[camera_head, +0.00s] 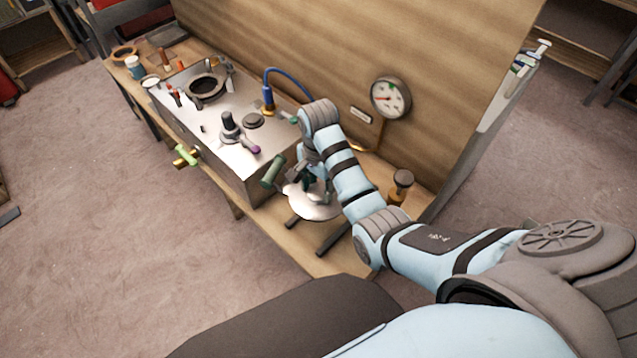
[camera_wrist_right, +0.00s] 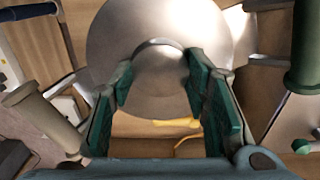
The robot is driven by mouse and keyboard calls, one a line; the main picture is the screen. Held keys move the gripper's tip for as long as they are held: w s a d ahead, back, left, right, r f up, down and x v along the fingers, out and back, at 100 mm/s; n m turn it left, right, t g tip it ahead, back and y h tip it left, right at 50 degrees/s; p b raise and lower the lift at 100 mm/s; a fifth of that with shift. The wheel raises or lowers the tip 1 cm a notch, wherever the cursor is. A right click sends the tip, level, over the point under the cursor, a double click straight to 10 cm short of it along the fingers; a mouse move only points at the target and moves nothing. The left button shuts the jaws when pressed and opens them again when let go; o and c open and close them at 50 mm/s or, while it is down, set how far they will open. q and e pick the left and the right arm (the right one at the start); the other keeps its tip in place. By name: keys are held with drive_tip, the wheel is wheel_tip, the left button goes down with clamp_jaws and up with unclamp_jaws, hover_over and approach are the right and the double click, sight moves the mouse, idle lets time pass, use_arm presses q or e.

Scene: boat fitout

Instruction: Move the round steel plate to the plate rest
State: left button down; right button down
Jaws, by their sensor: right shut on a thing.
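The round steel plate (camera_head: 312,208) is a shiny disc over the front right end of the wooden bench. In the right wrist view the plate (camera_wrist_right: 112,35) fills the upper middle, with a raised round boss at its centre. My right gripper (camera_head: 314,182) is shut on the plate at that boss; its green fingers (camera_wrist_right: 160,78) stand on either side of it. Two dark bars (camera_head: 333,238) stick out from under the plate and may be the plate rest. Whether the plate touches them I cannot tell. My left gripper is not in view.
A steel box (camera_head: 215,120) with knobs and a round opening stands left of the plate. A green handle (camera_head: 272,172) is close beside the plate. A wooden panel (camera_head: 340,50) with a gauge (camera_head: 390,97) rises behind. A dark-topped brass piece (camera_head: 401,183) stands right of my forearm.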

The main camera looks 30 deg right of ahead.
drive_tip(key=shift+w+d+f+b, duration=0.1)
drive_tip(key=shift+f+b, duration=0.85)
drive_tip(key=shift+f, duration=2.5)
drive_tip(key=shift+w+f+b, duration=0.1)
drive_tip(key=shift+f+b, duration=0.85)
drive_tip(key=shift+f, duration=2.45)
drive_tip(key=shift+f+b, duration=0.3)
drive_tip(key=shift+f, duration=0.2)
drive_tip(key=c, duration=1.3)
unclamp_jaws()
drive_tip(key=shift+s+f, duration=0.1)
drive_tip(key=shift+f, duration=0.05)
drive_tip(key=shift+c, duration=0.2)
drive_tip(key=o, duration=0.5)
drive_tip(key=shift+s, duration=0.15)
drive_tip(key=shift+c, duration=0.2)
drive_tip(key=shift+r, duration=0.35)
wheel_tip(320, 180, up, 13)
drive_tip(key=p, duration=0.4)
drive_tip(key=shift+f, duration=0.15)
